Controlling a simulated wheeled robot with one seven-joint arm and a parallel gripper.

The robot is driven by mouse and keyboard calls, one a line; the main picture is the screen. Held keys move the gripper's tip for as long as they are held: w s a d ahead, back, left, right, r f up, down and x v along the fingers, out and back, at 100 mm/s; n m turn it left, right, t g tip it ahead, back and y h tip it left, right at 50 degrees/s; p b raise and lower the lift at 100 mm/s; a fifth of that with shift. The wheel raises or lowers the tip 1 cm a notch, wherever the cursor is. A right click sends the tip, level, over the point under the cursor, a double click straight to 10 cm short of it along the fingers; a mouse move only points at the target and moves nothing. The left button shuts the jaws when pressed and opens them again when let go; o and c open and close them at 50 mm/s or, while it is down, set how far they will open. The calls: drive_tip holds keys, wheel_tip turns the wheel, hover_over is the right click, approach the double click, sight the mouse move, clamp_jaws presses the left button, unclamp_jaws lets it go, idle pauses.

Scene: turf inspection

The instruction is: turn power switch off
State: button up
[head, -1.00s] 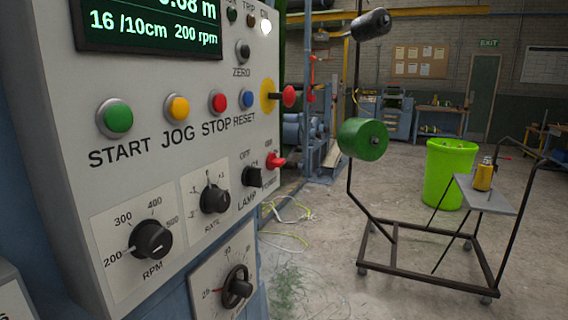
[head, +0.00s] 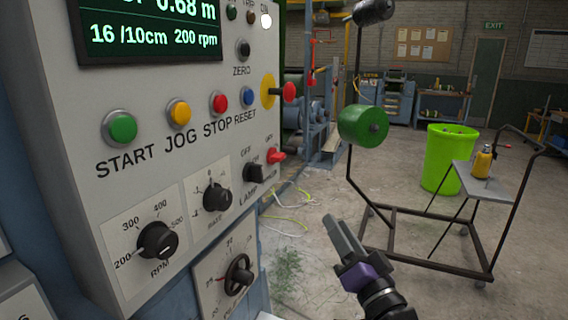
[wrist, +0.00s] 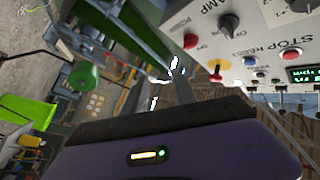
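The power switch is a small red knob (head: 276,156) low on the right edge of the grey control panel (head: 85,205), with an ON label above it. In the wrist view the red knob (wrist: 190,41) shows at the panel's edge, upper middle. My gripper (head: 332,222) is below and to the right of the knob in the head view, apart from the panel. Its grey fingers point up and left and touch nothing visible. They overlap in the head view, so I cannot tell whether there is a gap.
A black lamp knob (head: 254,173) sits just left of the power switch. A red mushroom button on a yellow plate (head: 269,91) is above it. A wheeled frame with a green spool (head: 362,127) stands to the right, before a lime bin (head: 448,158). Cables lie on the floor.

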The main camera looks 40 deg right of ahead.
drive_tip(key=w+d+r+m+t+y+p, duration=0.1)
drive_tip(key=w+d+r+m+y, duration=0.1)
drive_tip(key=w+r, duration=0.35)
drive_tip(key=w+d+r+m+y, duration=0.1)
drive_tip(key=w+d+r+y, duration=0.15)
drive_tip(key=r, duration=0.55)
drive_tip(key=m+g+y, duration=0.2)
drive_tip(key=g+y, duration=0.1)
drive_tip(key=y, duration=0.2)
approach(282, 159)
drive_tip(key=w, duration=0.3)
drive_tip(key=shift+h, duration=0.45)
drive_tip(key=w, duration=0.4)
drive_tip(key=w+a+p, duration=0.1)
drive_tip(key=w, duration=0.1)
drive_tip(key=shift+w+a, duration=0.1)
drive_tip(key=shift+w, duration=0.15)
clamp_jaws()
